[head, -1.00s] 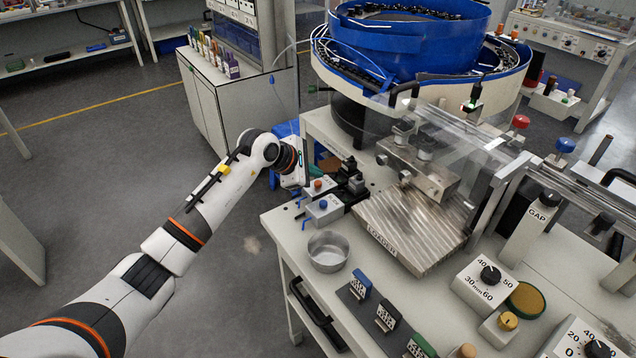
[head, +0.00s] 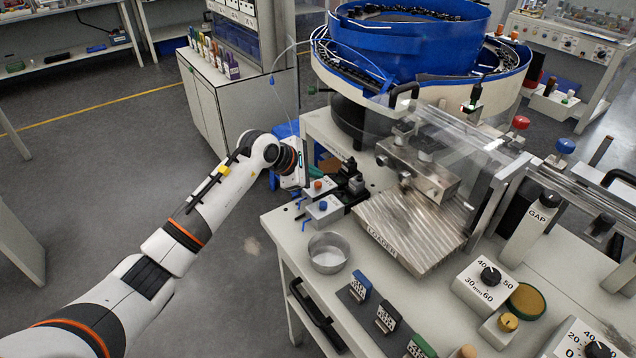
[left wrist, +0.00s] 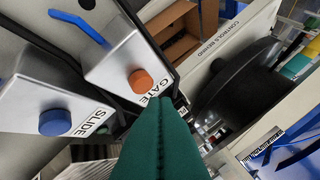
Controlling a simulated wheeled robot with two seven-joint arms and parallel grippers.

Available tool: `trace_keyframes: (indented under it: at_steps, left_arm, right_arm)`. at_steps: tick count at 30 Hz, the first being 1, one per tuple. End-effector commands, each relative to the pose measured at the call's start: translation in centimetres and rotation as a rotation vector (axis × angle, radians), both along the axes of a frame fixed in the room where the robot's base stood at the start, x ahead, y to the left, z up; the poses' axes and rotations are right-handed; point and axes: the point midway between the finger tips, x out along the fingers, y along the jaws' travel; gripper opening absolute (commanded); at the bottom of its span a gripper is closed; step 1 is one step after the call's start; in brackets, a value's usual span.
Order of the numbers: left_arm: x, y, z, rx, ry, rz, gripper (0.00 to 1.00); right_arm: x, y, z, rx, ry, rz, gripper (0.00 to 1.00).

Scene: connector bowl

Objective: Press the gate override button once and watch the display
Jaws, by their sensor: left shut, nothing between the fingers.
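The gate override button is an orange round cap (left wrist: 140,82) on a white box (left wrist: 120,55) marked GATE in the left wrist view. It shows small in the head view (head: 318,184), beside the bench's left edge. A blue button (left wrist: 55,122) on a similar box marked SLIDE is to its left. My left gripper (left wrist: 178,97) shows its teal fingers closed together and empty, the tips at the right of the GATE box in the picture. They look apart from the orange cap; the depth between them is unclear. I cannot make out a display. My right gripper is not in view.
A metal bowl (head: 328,252) stands on the bench in front of the button boxes. A ribbed loader plate (head: 410,232) lies to their right, near a clear cover. The blue feeder bowl (head: 410,45) stands behind. Dark upright parts (head: 350,168) sit close beside the boxes.

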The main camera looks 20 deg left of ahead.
Motion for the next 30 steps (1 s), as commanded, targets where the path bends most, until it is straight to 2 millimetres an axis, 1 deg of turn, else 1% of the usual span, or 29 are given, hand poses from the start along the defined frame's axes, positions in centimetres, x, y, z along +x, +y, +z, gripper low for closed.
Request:
trace_keyframes:
  at_steps: [17,25,30]
  left_arm:
    - [0.0,0.0,-0.02,0.0,0.0,0.0,0.0]
    - [0.01,0.03,-0.84,0.001,-0.001,0.0,0.0]
    - [0.0,-0.01,-0.78,-0.001,0.0,0.0,0.0]
  right_arm:
    - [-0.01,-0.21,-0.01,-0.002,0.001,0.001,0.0]
    - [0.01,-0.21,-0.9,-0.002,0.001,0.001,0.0]
    - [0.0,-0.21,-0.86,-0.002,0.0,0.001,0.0]
